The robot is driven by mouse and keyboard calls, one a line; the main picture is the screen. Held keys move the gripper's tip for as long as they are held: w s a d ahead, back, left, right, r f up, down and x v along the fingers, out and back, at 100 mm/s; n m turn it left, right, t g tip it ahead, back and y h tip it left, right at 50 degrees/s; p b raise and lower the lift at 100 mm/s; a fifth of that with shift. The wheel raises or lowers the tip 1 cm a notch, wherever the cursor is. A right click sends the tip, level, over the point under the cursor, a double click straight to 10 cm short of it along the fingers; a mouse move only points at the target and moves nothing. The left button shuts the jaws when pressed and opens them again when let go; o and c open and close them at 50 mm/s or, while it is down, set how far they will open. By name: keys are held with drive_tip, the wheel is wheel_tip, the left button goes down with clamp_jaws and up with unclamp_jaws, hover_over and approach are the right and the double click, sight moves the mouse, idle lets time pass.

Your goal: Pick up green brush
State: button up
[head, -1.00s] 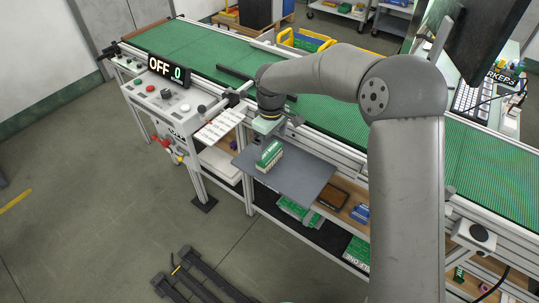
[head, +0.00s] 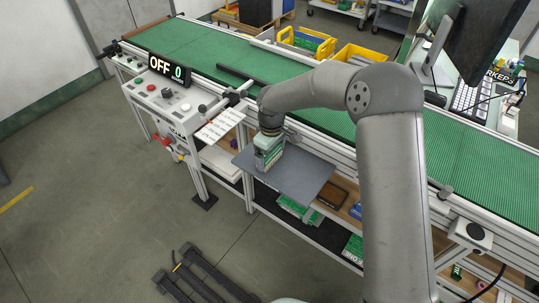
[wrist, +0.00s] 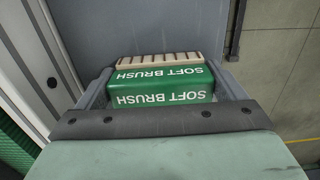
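The green brush (wrist: 162,86) has "SOFT BRUSH" in white on its green body and a row of pale bristle tufts. It lies on the grey shelf plate (head: 312,178) at the front of the conveyor. In the head view the brush (head: 271,163) is partly hidden under my gripper (head: 268,152). In the wrist view my gripper (wrist: 163,84) is open, with one finger on each side of the brush's body, close to its ends. I cannot tell whether the fingers touch it.
The conveyor with its green belt (head: 220,62) runs behind the plate. A control box (head: 160,97) and a white printed sheet (head: 220,126) are to the left. Lower shelves hold a brown brush (head: 331,194) and green-and-white boxes (head: 297,209).

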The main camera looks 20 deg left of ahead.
drive_tip(key=shift+r, duration=0.45)
wheel_tip(320, 180, up, 2)
drive_tip(key=shift+r, duration=0.2)
drive_tip(key=s+d+r+b, duration=0.2)
drive_tip(key=s+d+r, duration=0.7)
drive_tip(key=d, duration=0.1)
drive_tip(key=shift+s+r+b, duration=0.35)
drive_tip(key=shift+b, duration=0.05)
drive_tip(key=shift+d, duration=0.1)
